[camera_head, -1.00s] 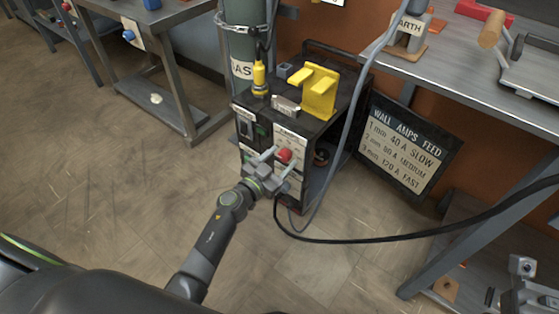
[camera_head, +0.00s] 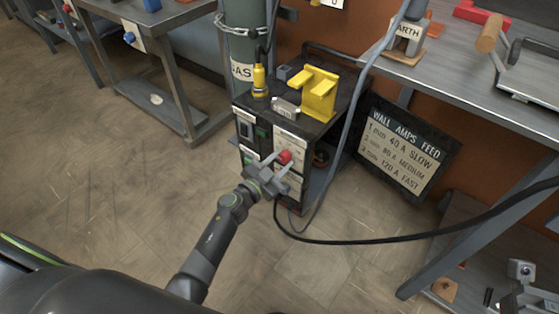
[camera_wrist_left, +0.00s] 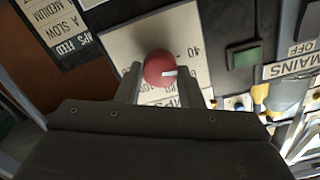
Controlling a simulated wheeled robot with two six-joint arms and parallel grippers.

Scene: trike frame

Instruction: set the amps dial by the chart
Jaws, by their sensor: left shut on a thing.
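The red amps dial (camera_head: 285,156) is on the front panel of the black welder (camera_head: 318,125). My left gripper (camera_head: 276,165) is shut on this dial, with a fingertip on either side of it. In the left wrist view the dial (camera_wrist_left: 160,70) has a white pointer mark, and a "40" shows on the plate beside it; other numbers are partly hidden by the fingers. The chart (camera_head: 403,150) leans to the right of the welder and reads 1 mm 40 A slow, 2 mm 80 A medium, 3 mm 120 A fast. My right gripper is not in view.
A green mains switch (camera_wrist_left: 243,58) sits near the dial. A yellow holder (camera_head: 319,92) stands on the welder beside a gas cylinder (camera_head: 243,40). A black cable (camera_head: 400,239) runs right across open floor. A steel bench (camera_head: 450,70) stands at right.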

